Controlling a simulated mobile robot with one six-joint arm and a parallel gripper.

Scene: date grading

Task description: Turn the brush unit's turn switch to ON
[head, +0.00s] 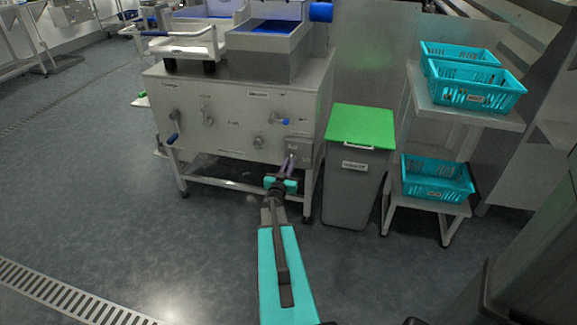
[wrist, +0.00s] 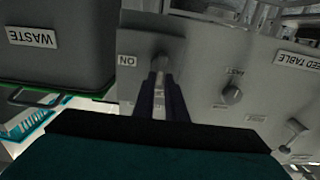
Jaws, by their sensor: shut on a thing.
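The brush unit (head: 230,120) is a grey steel cabinet with several knobs and levers on its front. Its turn switch (wrist: 162,63) is a small grey knob beside a white ON label (wrist: 127,61), which appears upside down in the wrist view. In the head view it is on a small box (head: 301,149) at the cabinet's lower right corner, where my gripper covers the knob. My gripper (head: 290,163) reaches up to this box. Its two dark fingers, also in the wrist view (wrist: 161,82), are shut on the knob. The fingers hide part of it, and its pointing direction is unclear.
A grey waste bin (head: 354,190) with a green lid stands close right of the brush unit. Farther right, a steel stand (head: 470,113) holds teal baskets (head: 437,182). Another knob (wrist: 232,94) is nearby in the wrist view. The floor to the left is open.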

